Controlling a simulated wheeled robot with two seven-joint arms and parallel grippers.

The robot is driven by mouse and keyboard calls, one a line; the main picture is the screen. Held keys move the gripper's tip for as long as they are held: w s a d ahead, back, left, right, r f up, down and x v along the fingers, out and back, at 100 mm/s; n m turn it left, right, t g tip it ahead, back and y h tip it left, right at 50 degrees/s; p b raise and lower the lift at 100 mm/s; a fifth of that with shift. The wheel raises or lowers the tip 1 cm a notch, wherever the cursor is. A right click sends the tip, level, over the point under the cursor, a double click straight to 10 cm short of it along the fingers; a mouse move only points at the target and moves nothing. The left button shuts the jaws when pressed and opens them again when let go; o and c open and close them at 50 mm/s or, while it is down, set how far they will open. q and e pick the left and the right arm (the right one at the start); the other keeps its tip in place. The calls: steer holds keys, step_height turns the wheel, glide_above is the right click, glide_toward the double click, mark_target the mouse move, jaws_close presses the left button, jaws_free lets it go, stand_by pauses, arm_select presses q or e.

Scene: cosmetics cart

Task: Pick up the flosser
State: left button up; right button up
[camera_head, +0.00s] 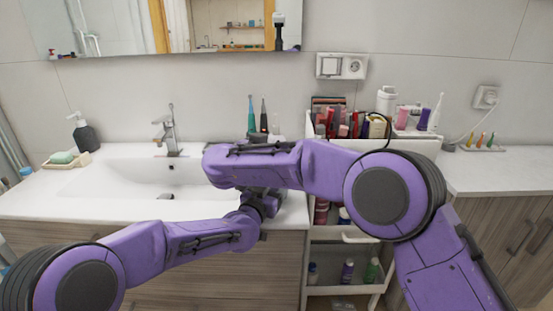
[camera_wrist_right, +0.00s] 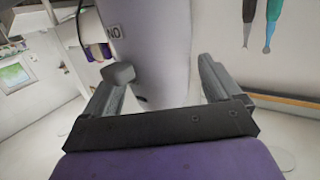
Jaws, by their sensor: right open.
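In the right wrist view a large pale lilac-white body (camera_wrist_right: 150,45) with a small dark-lettered label fills the space ahead of and between the fingers; it looks like the flosser, cut off by the top edge. My right gripper (camera_wrist_right: 163,72) is open, with one finger at each side of this body. Contact cannot be told. In the head view the right gripper and this body are hidden behind my right arm. My left gripper (camera_head: 262,203) shows as dark parts at the counter's front edge, partly covered by the right arm; its jaws cannot be made out.
Two electric toothbrushes, one teal (camera_head: 251,113) and one dark (camera_head: 263,115), stand by the wall. A cart (camera_head: 345,290) with bottles stands right of the sink (camera_head: 130,178). The left counter holds a soap dispenser (camera_head: 84,134).

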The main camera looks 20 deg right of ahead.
arm_select(q)
steer(key=shift+a, duration=0.1)
arm_select(e)
steer(key=shift+a, duration=0.15)
steer(key=c, duration=1.1)
steer(key=shift+c, duration=0.2)
steer(key=shift+r, duration=0.1)
step_height(320, 180, up, 10)
arm_select(q)
steer(key=o, duration=1.1)
steer(key=shift+o, duration=0.2)
